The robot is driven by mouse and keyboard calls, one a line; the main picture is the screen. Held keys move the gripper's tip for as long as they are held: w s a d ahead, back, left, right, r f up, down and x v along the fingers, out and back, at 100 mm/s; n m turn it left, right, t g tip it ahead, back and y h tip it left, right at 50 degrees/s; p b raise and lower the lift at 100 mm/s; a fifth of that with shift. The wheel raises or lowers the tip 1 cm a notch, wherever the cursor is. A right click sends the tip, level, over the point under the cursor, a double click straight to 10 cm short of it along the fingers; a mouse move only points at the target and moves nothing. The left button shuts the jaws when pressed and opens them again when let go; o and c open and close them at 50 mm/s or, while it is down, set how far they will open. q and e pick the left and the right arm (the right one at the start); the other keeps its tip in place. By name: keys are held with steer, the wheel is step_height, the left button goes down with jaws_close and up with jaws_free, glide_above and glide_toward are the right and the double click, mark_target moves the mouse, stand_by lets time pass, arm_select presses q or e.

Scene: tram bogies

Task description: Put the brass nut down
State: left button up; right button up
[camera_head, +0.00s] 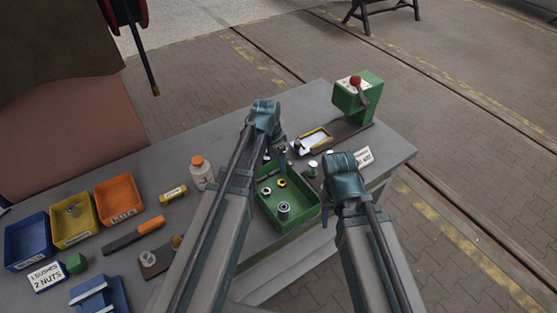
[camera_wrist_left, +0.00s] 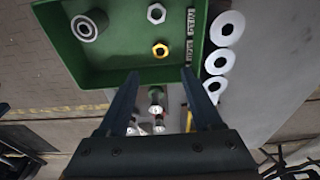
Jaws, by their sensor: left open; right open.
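The brass nut (camera_head: 281,183) lies in the green tray (camera_head: 299,223) on the bench. In the left wrist view the brass nut (camera_wrist_left: 160,49) lies on the tray floor, apart from the fingers. My left gripper (camera_head: 278,152) is over the far end of the tray; in its wrist view the left gripper (camera_wrist_left: 160,85) is open with nothing between its fingertips. My right gripper (camera_head: 325,208) is at the tray's right side, open, its fingertips partly hidden by its own wrist.
A silver nut (camera_head: 266,191) and a grey bush (camera_head: 284,208) share the tray. A white bottle (camera_head: 201,172) stands left of my left arm. A green press (camera_head: 357,97) stands at the back right. Yellow (camera_head: 92,238), orange (camera_head: 137,211) and blue (camera_head: 44,259) bins stand left.

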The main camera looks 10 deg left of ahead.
arm_select(q)
steer(key=s+d+n+y, duration=0.1)
steer(key=s+d, duration=0.3)
steer(key=s, duration=0.5)
steer(key=s+d+n+g+y, duration=0.1)
steer(key=s+d+n, duration=0.2)
steer(key=s, duration=0.5)
steer(key=shift+s+d+r+n+g+y, duration=0.2)
steer(key=shift+s+d+n+g+y, duration=0.15)
steer(key=shift+n, duration=0.25)
arm_select(e)
steer(key=shift+r, duration=0.25)
